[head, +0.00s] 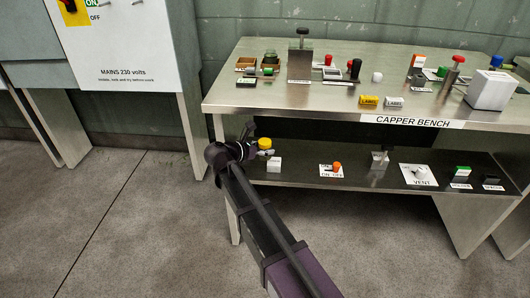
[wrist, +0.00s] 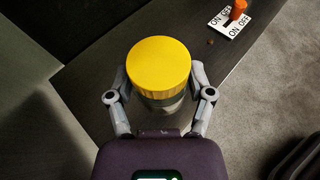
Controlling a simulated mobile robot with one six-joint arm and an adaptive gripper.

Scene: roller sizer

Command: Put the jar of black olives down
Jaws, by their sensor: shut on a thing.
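The jar of black olives (wrist: 158,68) has a yellow lid and fills the middle of the wrist view. In the head view its yellow lid (head: 265,143) shows at the left end of the bench's lower shelf. My gripper (wrist: 160,94) is shut on the jar, one finger on each side below the lid. In the head view my gripper (head: 252,148) reaches in at the shelf's left end. The jar looks upright.
An on/off plate with an orange knob (head: 337,166) lies further right on the lower shelf (head: 305,175). The capper bench top (head: 300,112) is above, crowded with small items.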

